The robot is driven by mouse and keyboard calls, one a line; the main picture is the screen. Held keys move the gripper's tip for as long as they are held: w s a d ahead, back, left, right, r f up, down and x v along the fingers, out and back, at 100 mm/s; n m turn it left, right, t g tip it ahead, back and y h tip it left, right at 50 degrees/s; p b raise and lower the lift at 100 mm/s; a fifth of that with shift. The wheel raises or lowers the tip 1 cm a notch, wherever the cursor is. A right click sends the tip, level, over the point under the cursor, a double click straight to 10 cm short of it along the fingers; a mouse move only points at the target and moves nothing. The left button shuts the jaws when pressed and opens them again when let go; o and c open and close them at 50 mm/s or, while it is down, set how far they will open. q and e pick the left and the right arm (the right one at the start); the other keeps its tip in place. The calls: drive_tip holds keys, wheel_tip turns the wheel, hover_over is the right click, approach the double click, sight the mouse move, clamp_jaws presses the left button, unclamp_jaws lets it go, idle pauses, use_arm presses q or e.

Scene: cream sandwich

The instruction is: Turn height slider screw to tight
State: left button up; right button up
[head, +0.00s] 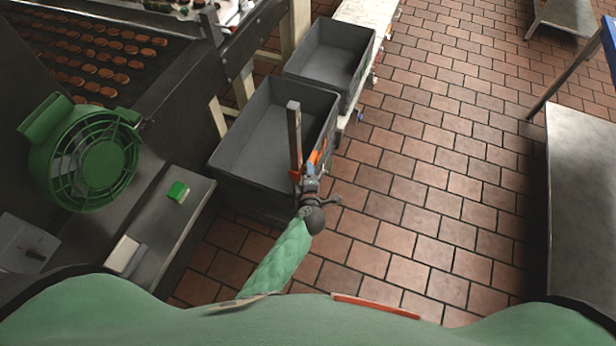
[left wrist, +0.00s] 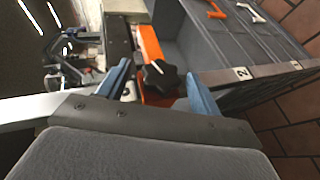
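A black lobed knob (left wrist: 164,80) with a white mark, the height slider screw, sits by an orange bracket (left wrist: 151,46) in the left wrist view. My left gripper (left wrist: 158,71) is open, with one blue finger on each side of the knob. Gaps seem to show between fingers and knob; contact is unclear. In the head view my left gripper (head: 311,182) is at the lower end of an upright grey post (head: 294,135), beside orange parts (head: 317,155). The knob cannot be made out there. My right gripper is in neither view.
Grey bins (head: 228,170) stand close behind and left of the gripper. An orange tool (left wrist: 215,9) and a white tool (left wrist: 250,12) show by the bin. A green fan (head: 105,160) stands left. Tiled floor (head: 440,180) is clear to the right, up to a metal table (head: 585,190).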

use_arm(q)
drive_tip(key=b+v, duration=0.3)
drive_tip(key=v, duration=0.4)
drive_tip(key=shift+s+r, duration=0.15)
drive_tip(key=shift+s, duration=0.2)
